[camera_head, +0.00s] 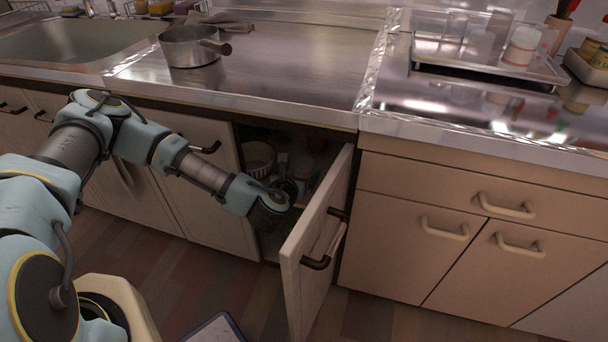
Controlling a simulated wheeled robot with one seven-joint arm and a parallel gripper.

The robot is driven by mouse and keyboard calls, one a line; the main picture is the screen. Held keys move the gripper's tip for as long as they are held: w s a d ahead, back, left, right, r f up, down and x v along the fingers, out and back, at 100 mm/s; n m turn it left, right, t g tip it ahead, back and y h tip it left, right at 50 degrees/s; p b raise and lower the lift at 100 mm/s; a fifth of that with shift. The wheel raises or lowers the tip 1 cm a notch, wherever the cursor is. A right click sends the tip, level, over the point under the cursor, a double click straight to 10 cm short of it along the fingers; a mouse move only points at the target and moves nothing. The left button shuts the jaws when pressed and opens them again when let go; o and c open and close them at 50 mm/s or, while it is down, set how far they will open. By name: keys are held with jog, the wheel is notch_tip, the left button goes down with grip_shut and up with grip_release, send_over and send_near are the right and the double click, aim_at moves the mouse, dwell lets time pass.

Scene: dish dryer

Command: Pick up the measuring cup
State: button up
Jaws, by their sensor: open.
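My gripper (288,188) is at the opening of the lower cabinet, between its frame and the open door. It is small and dark in this view; it is open, and I see nothing held in it. A pale, round, cup-like or bowl-like vessel (258,158) stands inside the dark cabinet, up and to the left of my gripper and apart from it in the picture. I cannot tell whether it is the measuring cup. Other dim items lie behind and beside my gripper, partly hidden by it and by shadow.
The open cabinet door (316,240) stands close to the right of my gripper. The counter (300,75) overhangs the opening and holds a metal pot (190,50). A tray (485,76) with clear glasses and a white container (522,46) is at upper right.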

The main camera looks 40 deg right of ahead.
aim_at(306, 165)
jog(key=shift+x, duration=2.95)
jog(key=shift+s+r, duration=0.1)
jog(key=shift+r, duration=0.05)
jog(key=c, duration=1.3)
